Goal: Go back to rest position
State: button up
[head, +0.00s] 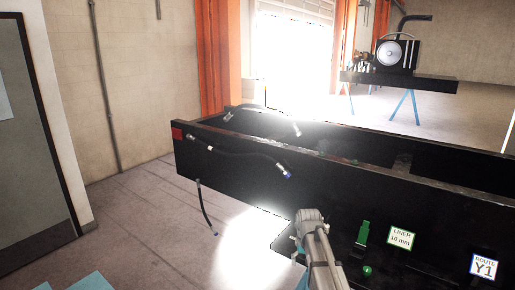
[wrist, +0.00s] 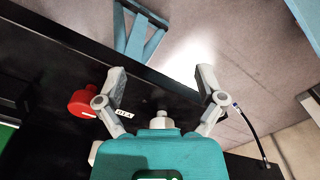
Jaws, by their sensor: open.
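My gripper (wrist: 162,78) is open in the wrist view, its two grey fingers spread apart with nothing between them. Black chassis surface and grey floor show beyond it. In the head view my arm rises at the lower middle in front of the black chassis (head: 235,168); the fingers cannot be made out there. A black hose (head: 240,154) with metal ends runs along the chassis side, left of my arm. Another hose (head: 262,109) lies at the top edge behind it. A third hose (head: 204,207) hangs below the chassis; a hose (wrist: 250,130) also shows right of my gripper.
A red round part (wrist: 84,103) sits close left of the fingers. A blue support (wrist: 140,38) stands beyond them. Right of my arm are a green part (head: 363,234), a liner label (head: 402,238) and a Y1 label (head: 483,267).

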jog(key=s, duration=1.8)
jog(key=shift+a+f, duration=0.2)
jog(key=shift+f, duration=0.05)
